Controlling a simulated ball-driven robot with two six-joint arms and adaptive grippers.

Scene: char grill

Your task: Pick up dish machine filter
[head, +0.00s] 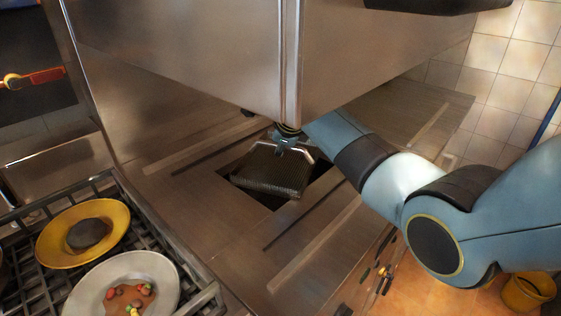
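The dish machine filter (272,172) is a dark ribbed block with a light wire handle on top. It sits tilted at the square opening (262,200) in the steel counter. My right gripper (290,146) is at the filter's handle, below the hood's lower edge. The gripper is small in view and partly hidden by the hood, and its fingers seem to be around the handle. I cannot tell how firmly it is shut. My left gripper is not in view.
A large steel hood (200,50) hangs right over the opening. A yellow bucket (528,292) stands on the floor at the lower right.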

